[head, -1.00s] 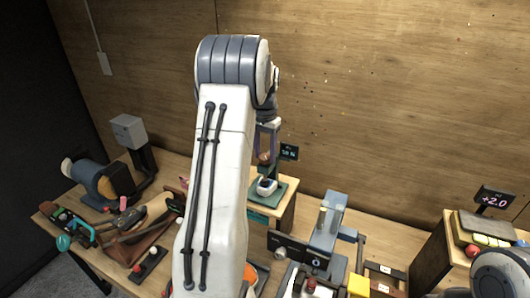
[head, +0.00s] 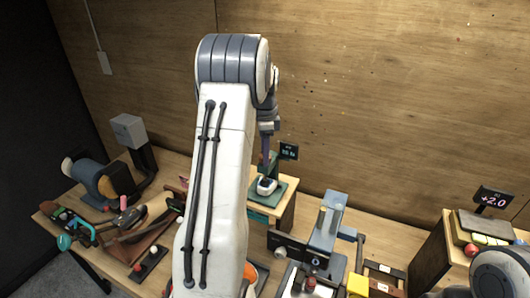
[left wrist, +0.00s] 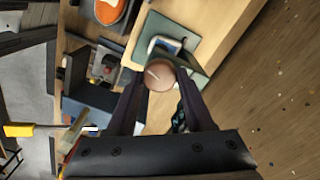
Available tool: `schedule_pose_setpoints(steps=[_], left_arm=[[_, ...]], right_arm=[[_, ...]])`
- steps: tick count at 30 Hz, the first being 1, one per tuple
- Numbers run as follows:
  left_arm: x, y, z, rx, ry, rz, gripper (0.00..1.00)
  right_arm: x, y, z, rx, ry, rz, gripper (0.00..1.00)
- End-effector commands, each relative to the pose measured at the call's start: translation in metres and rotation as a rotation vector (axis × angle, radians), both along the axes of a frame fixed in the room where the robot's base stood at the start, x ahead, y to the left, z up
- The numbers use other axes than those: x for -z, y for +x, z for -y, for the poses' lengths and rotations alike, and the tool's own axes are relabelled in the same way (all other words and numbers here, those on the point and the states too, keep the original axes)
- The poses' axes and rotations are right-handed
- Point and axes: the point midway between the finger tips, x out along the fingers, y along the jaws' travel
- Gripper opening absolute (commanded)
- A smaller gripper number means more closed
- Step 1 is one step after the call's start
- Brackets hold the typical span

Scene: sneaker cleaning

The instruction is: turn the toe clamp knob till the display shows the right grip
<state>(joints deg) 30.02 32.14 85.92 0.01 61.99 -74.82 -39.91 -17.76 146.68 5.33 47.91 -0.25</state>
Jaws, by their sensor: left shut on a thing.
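The toe clamp knob (left wrist: 160,75) is a round brown knob with a pale line across its face. My left gripper (head: 266,158) is over the green clamp stand (head: 283,190) in the head view. In the left wrist view both fingers (left wrist: 160,90) are closed against opposite sides of the knob. A small white shoe-like piece (head: 267,186) sits on the stand, below the gripper. The small dark display (head: 288,151) stands just right of the gripper with teal characters too small to read. In the head view the knob is hidden by the gripper. My right gripper is out of view.
A blue-grey press-like device (head: 327,222) stands to the right of the stand. A second display (head: 494,198) reads +2.0 at the far right. A bench grinder-like machine (head: 98,180) and several tools are at left. The wooden wall is behind.

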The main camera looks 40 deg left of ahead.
Motion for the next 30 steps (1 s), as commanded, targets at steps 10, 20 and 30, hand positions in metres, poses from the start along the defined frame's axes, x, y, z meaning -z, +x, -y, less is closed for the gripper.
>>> schedule_pose_setpoints(steps=[10,20,30], left_arm=[[-0.0009,0.0004,-0.0008,0.213,0.002,0.002,0.0],[-0.0009,0.0004,-0.001,0.287,0.003,0.002,0.0],[-0.001,0.0004,-0.0011,0.292,0.003,0.002,0.0]], right_arm=[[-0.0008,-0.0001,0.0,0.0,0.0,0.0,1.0],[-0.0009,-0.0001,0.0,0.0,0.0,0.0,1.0],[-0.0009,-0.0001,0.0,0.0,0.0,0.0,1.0]])
